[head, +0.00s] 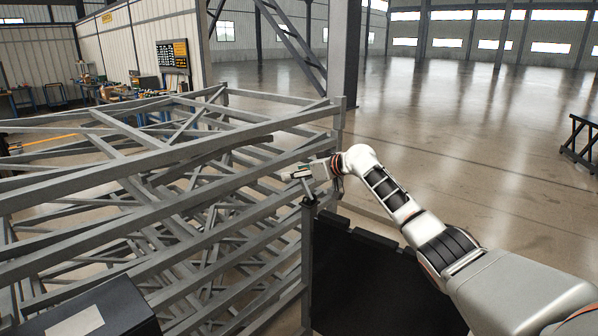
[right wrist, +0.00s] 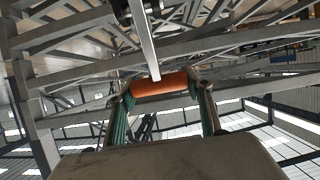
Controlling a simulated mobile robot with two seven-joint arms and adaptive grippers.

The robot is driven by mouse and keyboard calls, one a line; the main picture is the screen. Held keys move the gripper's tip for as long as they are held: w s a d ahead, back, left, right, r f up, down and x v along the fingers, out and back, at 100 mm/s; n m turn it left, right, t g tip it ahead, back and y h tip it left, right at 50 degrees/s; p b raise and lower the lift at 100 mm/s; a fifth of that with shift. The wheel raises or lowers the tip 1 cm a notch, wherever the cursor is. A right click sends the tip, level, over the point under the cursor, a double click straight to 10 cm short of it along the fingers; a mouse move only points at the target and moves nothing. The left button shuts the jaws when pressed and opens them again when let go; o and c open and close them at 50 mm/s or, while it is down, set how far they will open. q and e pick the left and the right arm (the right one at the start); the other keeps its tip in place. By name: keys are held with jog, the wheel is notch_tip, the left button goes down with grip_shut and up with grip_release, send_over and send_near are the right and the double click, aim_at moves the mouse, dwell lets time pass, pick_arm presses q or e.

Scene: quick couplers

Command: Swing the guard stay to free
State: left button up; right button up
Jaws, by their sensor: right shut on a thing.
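In the right wrist view an orange grip (right wrist: 160,84) lies crosswise between the green-padded fingers of my right gripper (right wrist: 161,92). A light grey bar (right wrist: 146,42) runs from a dark fitting at the top down to this grip and looks like the guard stay. My right gripper is shut on the grip. In the head view my right gripper (head: 298,174) is at the right side of the grey steel frame, above a post at the dark panel's corner. My left gripper is out of view.
The grey lattice frame (head: 190,155) fills the left, with many beams close to my right gripper. A black panel (head: 365,270) stands below my right forearm. A dark box (head: 95,310) is at the lower left. Open floor (head: 470,130) lies beyond on the right.

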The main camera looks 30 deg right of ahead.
jog(key=shift+w+a, duration=0.15)
dwell(0.3)
jog(key=o, duration=1.4)
jog(key=shift+c, duration=0.2)
jog(key=shift+o, duration=1.4)
jog(key=shift+w+f, duration=0.15)
jog(key=shift+s+d, duration=0.3)
jog(key=shift+s, duration=0.2)
jog(key=v, duration=1.1)
jog(key=shift+s+a, duration=0.1)
